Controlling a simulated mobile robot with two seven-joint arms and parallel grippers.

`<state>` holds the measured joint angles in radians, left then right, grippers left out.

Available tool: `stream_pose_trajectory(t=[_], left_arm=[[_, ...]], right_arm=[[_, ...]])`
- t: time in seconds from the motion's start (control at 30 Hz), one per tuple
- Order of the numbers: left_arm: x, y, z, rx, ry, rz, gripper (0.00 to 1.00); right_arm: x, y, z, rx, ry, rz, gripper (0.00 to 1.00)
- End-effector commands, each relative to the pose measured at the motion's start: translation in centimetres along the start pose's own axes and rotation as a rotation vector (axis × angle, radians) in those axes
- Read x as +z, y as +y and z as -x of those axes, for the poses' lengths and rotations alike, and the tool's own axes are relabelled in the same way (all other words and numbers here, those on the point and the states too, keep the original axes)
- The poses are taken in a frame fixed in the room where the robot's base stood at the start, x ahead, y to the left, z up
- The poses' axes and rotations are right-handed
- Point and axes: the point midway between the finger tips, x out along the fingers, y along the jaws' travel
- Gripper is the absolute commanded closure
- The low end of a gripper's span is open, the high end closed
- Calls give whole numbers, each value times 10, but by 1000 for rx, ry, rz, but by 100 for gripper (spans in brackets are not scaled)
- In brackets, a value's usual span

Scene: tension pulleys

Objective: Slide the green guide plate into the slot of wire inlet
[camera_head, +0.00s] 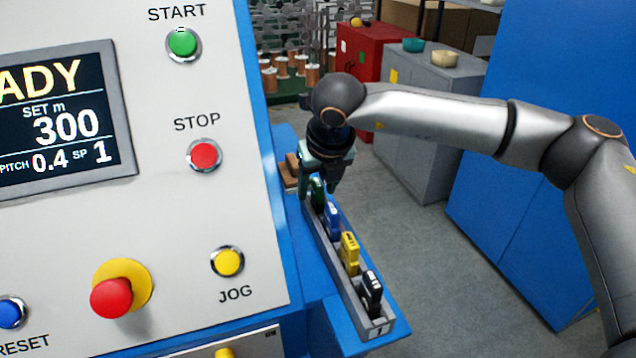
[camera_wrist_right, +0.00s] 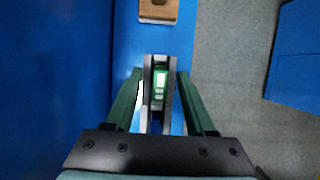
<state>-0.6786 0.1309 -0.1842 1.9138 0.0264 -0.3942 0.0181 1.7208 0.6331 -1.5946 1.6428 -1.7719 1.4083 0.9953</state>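The green guide plate (camera_head: 317,191) stands in the far end of a narrow grey rack (camera_head: 338,268), partly hidden by my right gripper. In the right wrist view the green plate (camera_wrist_right: 160,84) shows from above between the rack walls. My right gripper (camera_head: 318,188) is over that end of the rack. In the wrist view its two green fingers (camera_wrist_right: 160,88) are apart, one on each side of the rack, with gaps beside it. I cannot make out the slot of the wire inlet. My left gripper is not in view.
Blue (camera_head: 333,220), yellow (camera_head: 349,252) and black (camera_head: 371,290) plates stand in the same rack. A brown block (camera_wrist_right: 157,11) lies beyond its far end. A control panel (camera_head: 150,215) rises at left; grey floor (camera_head: 440,270) is open at right.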

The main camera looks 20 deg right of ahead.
Motion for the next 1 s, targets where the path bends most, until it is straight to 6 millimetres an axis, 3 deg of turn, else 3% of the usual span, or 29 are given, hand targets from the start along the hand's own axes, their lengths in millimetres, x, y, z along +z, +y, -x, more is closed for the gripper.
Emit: stream_pose_trajectory(t=[0.07, 0.47, 1.0], left_arm=[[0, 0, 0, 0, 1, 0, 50], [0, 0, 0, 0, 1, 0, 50], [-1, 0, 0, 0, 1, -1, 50]], right_arm=[[0, 0, 0, 0, 0, 0, 54], [0, 0, 1, 0, 0, 0, 99], [1, 0, 2, 0, -1, 0, 100]])
